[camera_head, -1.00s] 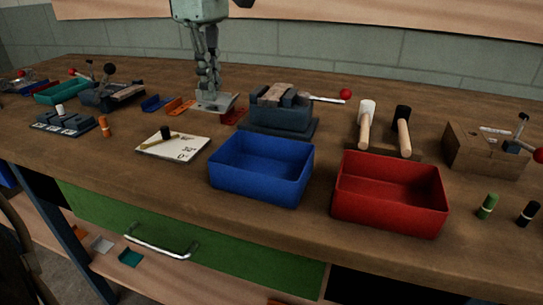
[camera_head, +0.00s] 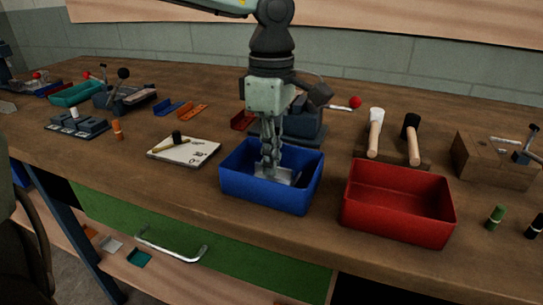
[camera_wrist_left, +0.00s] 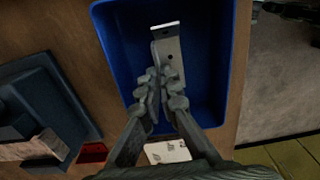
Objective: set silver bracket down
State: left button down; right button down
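The silver bracket (camera_head: 288,177) is low inside the blue bin (camera_head: 240,187), an L-shaped piece with a flat leg and an upright leg. My left gripper (camera_head: 268,172) points down into the bin, its fingers closed on the bracket's upright leg. In the left wrist view, the bracket (camera_wrist_left: 171,48) reaches out past the fingertips (camera_wrist_left: 163,88), over the blue floor of the bin (camera_wrist_left: 207,60). I cannot tell whether the bracket touches the bin floor. My right gripper is not in view.
A red bin (camera_head: 397,232) stands to the right of the blue one. A vise (camera_head: 303,125) is behind the blue bin, and two mallets (camera_head: 375,138) stand behind the red bin.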

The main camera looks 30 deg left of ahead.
pick_arm(q)
jog(key=c, duration=1.7)
grip_release()
notch_tip(320, 180, up, 12)
jog(key=shift+r, duration=0.1)
